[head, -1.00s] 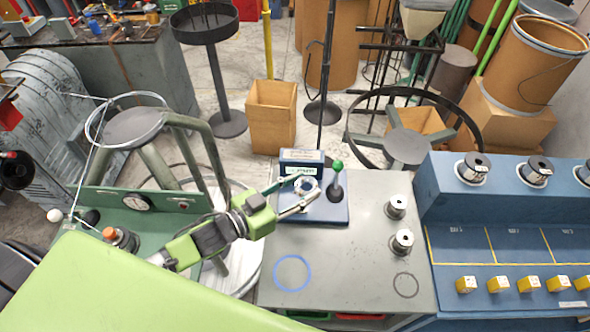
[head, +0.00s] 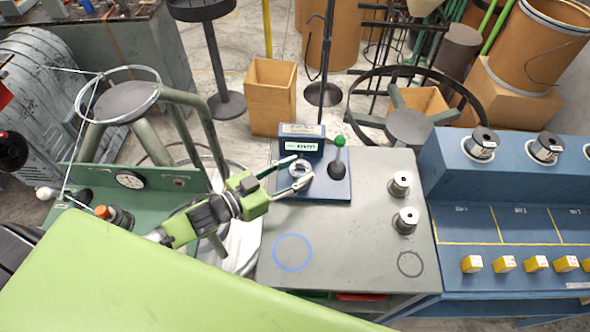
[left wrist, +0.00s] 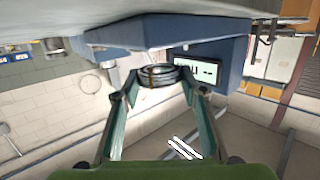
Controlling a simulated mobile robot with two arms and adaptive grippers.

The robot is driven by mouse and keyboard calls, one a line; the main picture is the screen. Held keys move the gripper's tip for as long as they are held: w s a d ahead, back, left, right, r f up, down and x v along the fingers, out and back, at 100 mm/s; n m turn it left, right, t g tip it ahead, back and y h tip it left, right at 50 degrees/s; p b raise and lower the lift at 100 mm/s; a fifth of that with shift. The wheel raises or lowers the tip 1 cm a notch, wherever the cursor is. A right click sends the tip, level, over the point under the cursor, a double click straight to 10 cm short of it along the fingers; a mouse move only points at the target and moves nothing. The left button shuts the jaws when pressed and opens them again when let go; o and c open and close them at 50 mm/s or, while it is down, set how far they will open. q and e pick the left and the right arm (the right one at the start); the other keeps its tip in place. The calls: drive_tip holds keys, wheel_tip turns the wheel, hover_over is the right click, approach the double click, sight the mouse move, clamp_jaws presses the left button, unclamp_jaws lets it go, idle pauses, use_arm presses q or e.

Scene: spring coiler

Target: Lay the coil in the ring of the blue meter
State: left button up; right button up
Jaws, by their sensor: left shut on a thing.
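The blue meter (head: 328,190) stands at the back of the grey bench top, with a lit display box behind its flat base and a green-knobbed lever (head: 339,155) at its right. My left gripper (head: 297,174) reaches over the meter's base from the left. In the left wrist view the coil (left wrist: 152,76) sits between the fingertips, close to the meter's display (left wrist: 195,72). The meter's ring cannot be made out apart from the coil. My right gripper is not in view.
On the bench top, two silver spools (head: 401,184) stand at the right. A blue painted circle (head: 292,253) and a dark circle (head: 410,263) mark clear places in front. A blue rack (head: 500,215) borders the bench on the right; a green machine (head: 150,200) is on the left.

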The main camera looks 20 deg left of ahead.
use_arm(q)
drive_tip(key=shift+o, duration=0.2)
drive_tip(key=shift+r, duration=0.1)
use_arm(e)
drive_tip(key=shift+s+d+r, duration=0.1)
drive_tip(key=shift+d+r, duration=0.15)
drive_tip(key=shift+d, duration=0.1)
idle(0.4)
use_arm(q)
drive_tip(key=shift+p, duration=0.4)
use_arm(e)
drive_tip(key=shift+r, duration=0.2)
use_arm(q)
drive_tip(key=shift+f+b, duration=0.35)
drive_tip(key=shift+f, duration=0.15)
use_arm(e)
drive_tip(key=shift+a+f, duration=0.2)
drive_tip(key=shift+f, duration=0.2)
use_arm(q)
drive_tip(key=shift+f+b, duration=0.75)
drive_tip(key=shift+f, duration=0.4)
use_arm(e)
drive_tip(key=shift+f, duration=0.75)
use_arm(q)
drive_tip(key=o, duration=1.2)
drive_tip(key=shift+o, duration=0.5)
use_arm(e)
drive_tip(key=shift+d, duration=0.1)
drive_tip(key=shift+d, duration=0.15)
